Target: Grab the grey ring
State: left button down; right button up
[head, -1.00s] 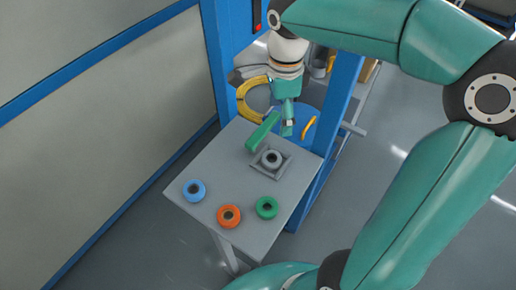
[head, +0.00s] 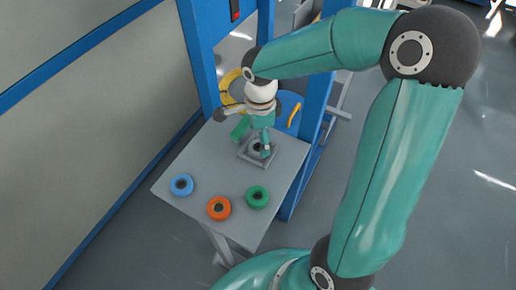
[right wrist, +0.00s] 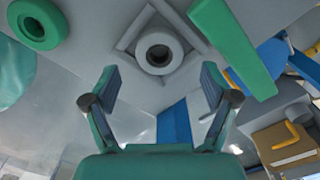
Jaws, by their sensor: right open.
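The grey ring (right wrist: 159,54) sits in a square grey frame on the table, with a dark hole in its middle. In the head view the grey ring (head: 255,147) is partly hidden behind my right gripper (head: 266,150). In the right wrist view my right gripper (right wrist: 160,90) is open, its two fingers spread apart, with the ring beyond and between them. Nothing is between the fingers. My left gripper is not in view.
A blue ring (head: 182,185), an orange ring (head: 219,208) and a green ring (head: 257,196) lie on the grey table (head: 205,155) towards its front. A green bar (right wrist: 232,45) lies beside the square frame. Blue posts (head: 200,60) stand at the table's back.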

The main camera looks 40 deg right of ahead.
aim_at(259, 145)
notch_tip(259, 145, down, 4)
jog(key=shift+a+r, duration=0.15)
jog(key=shift+r, duration=0.1)
jog(key=c, duration=1.2)
jog(key=shift+c, duration=0.2)
